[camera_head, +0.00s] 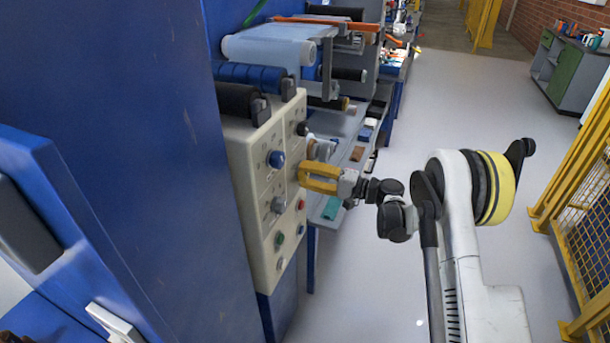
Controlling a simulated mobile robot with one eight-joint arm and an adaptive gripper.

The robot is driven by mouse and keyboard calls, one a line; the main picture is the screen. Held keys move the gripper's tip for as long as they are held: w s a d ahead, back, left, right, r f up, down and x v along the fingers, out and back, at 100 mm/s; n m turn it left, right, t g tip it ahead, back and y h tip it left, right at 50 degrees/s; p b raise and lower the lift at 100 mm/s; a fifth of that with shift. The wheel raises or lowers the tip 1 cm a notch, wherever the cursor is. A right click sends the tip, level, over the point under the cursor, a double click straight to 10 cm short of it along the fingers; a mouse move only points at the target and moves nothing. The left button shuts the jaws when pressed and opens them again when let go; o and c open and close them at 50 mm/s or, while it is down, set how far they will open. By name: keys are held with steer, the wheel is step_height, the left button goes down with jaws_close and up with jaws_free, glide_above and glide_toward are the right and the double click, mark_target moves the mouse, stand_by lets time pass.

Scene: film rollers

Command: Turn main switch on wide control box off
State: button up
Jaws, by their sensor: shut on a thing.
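The wide control box (240,147) is a cream panel with knobs and buttons, on the right side of the tall blue machine body. My gripper (302,174), with yellow fingers, reaches in from the right to the right-hand column of the panel. It is shut on a switch there, which the fingers mostly hide. I cannot read the labels or see which way that switch points. A blue knob (277,159) and a grey knob (278,205) are to the left of the fingers. A black knob (302,129) is above them.
Green (279,241) and red (300,204) buttons are lower on the panel. Rollers with blue film (248,75) are just above the box. A grey shelf with small items stands behind my gripper. Yellow fencing (580,190) is at the right; the floor between is clear.

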stand_by(0.5)
steer(key=o, duration=1.2)
steer(key=shift+c, duration=0.2)
steer(key=v, duration=1.2)
steer(key=shift+r, duration=0.1)
